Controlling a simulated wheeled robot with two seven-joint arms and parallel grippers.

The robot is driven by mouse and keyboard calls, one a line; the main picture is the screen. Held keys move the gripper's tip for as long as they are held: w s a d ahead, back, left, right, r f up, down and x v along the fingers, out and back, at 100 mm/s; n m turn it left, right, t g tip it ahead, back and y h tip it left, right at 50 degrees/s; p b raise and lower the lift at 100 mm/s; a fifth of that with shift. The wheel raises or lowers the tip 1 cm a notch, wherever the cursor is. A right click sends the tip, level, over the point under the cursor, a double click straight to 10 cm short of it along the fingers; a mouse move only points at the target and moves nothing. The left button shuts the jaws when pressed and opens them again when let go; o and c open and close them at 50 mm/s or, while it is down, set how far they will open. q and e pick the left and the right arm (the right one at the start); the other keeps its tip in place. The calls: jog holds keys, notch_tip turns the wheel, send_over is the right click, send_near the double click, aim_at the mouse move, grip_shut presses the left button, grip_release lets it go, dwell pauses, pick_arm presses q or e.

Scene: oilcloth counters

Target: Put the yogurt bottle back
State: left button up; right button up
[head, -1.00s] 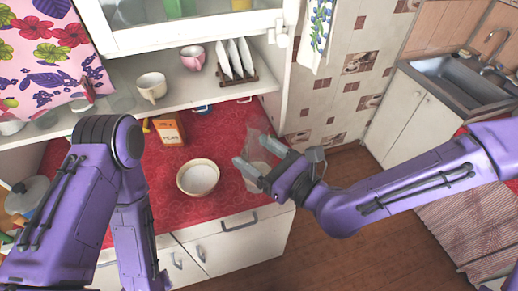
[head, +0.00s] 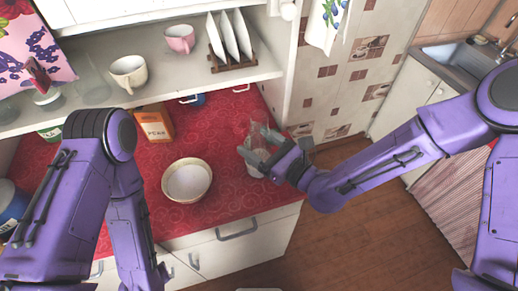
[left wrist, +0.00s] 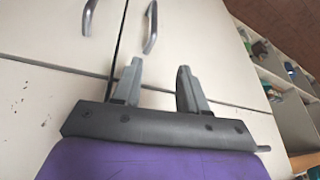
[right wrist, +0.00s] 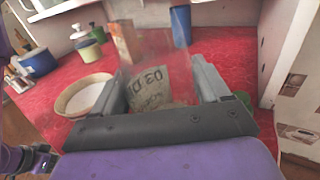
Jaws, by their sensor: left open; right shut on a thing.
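A clear container (head: 254,131) with a pale lower part stands out near the right end of the red counter. In the right wrist view its pale label (right wrist: 150,88) carries dark writing, only partly readable; I cannot tell for sure that it is the yogurt bottle. My right gripper (head: 258,146) is shut on this container, one finger on each side. I cannot tell whether its base touches the counter. My left gripper (left wrist: 160,68) is open and empty in front of white cabinet doors; in the head view it is hidden.
A cream bowl (head: 187,181) sits left of the container on the red counter (head: 225,195). An orange box (head: 155,122) and a blue cup (right wrist: 181,26) stand further back. The shelf above holds a white cup (head: 129,72), a pink cup (head: 179,39) and a plate rack (head: 232,62).

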jog(key=shift+r, duration=0.2)
jog(key=shift+s+f, duration=0.15)
jog(key=shift+f, duration=0.05)
jog(key=o, duration=1.6)
jog(key=shift+r, duration=0.2)
jog(key=p+v, duration=0.2)
jog(key=v, duration=1)
